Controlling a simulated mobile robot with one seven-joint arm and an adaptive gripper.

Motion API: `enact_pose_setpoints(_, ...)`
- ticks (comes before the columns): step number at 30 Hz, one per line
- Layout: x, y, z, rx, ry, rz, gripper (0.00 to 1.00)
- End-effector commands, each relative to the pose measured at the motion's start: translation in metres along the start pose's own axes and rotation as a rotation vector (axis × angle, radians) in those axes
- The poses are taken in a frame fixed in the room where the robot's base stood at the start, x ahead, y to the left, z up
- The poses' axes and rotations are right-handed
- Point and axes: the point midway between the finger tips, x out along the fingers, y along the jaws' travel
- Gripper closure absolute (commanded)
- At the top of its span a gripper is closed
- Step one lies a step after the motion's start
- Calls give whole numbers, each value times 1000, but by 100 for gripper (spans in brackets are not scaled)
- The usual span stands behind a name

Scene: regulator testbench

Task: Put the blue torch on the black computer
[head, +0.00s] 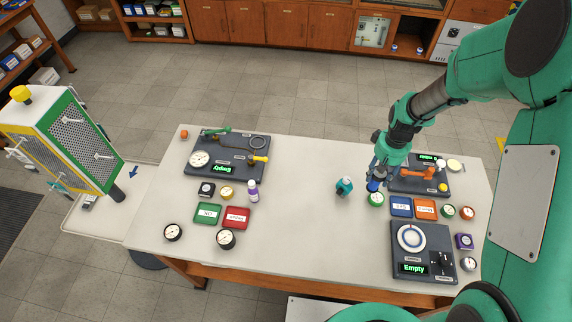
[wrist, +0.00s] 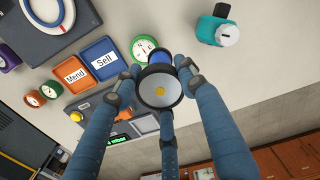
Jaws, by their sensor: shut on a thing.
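The blue torch (wrist: 158,88) is between the fingers of my gripper (wrist: 160,75), its round lens facing the wrist camera. My gripper (head: 376,179) is shut on it. In the head view, a small blue part of the torch (head: 373,186) shows below the fingers, near the green gauge (head: 376,198); I cannot tell whether it touches the table. A small black square device with a round face, which looks like the black computer (head: 206,189), lies on the left half of the table, in front of the left test panel. It is not in the wrist view.
A yellow-faced gauge (head: 227,193) and a purple-white bottle (head: 253,191) are right of the black computer. The table's middle is clear.

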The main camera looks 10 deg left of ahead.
Motion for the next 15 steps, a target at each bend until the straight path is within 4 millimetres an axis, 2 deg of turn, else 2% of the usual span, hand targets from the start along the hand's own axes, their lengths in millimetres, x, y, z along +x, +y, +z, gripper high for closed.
enact_pose_setpoints(8,-6,0,-1,0,2,1,100)
enact_pose_setpoints(15,-39,0,-1,0,4,1,100)
